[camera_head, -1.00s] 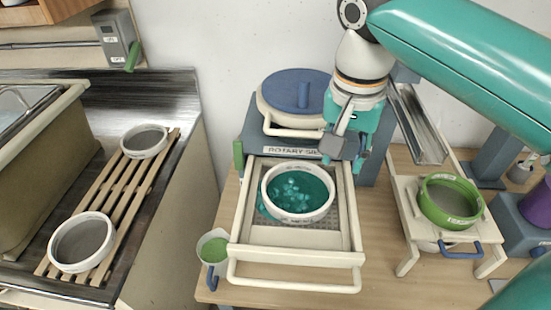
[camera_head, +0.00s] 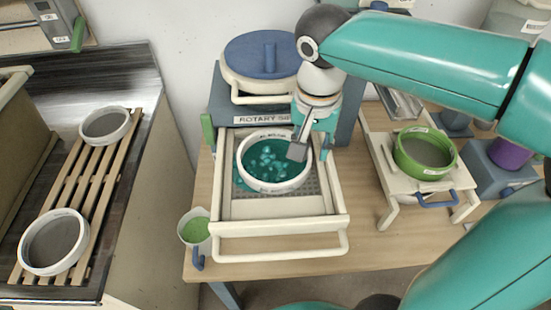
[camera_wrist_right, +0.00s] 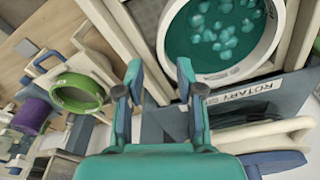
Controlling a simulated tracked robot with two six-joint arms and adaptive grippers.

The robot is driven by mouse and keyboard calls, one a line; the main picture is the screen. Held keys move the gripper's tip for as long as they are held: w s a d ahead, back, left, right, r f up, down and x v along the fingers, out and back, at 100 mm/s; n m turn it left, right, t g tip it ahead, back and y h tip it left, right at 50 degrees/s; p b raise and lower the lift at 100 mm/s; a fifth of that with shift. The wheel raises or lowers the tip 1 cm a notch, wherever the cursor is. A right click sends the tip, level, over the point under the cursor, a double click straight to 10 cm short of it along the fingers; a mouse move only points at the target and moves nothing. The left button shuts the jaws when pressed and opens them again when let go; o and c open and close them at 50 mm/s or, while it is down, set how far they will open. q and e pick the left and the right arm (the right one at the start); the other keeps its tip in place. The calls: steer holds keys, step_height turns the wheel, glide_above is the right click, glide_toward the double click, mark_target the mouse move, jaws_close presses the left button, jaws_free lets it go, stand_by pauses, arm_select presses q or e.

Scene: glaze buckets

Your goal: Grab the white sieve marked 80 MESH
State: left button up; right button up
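A white sieve (camera_head: 243,172) with teal glaze and pale lumps inside sits in the pulled-out drawer of the rotary machine. It also shows in the right wrist view (camera_wrist_right: 250,66). Its rim has print too small to read. Two more white sieves, one at the back (camera_head: 105,125) and one at the front (camera_head: 55,242), lie on a wooden slatted rack at the left; I cannot read their marks. My right gripper (camera_head: 309,150) is at the sieve's right rim in the head view. Its fingers are apart and empty in the wrist view (camera_wrist_right: 159,75). My left gripper is not in view.
The cream drawer frame (camera_head: 285,227) surrounds the glaze sieve. A green sieve (camera_head: 425,153) rests on a cream stand to the right. A cup of green glaze (camera_head: 195,229) stands left of the drawer. The blue-lidded machine top (camera_head: 262,55) is behind.

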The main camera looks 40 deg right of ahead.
mark_target(307, 164)
steer(key=shift+w+f+p, duration=0.15)
steer(key=shift+f+p, duration=0.05)
steer(key=shift+f, duration=1.1)
steer(key=shift+w+f+p, duration=0.15)
steer(key=shift+f, duration=1.15)
jaws_close()
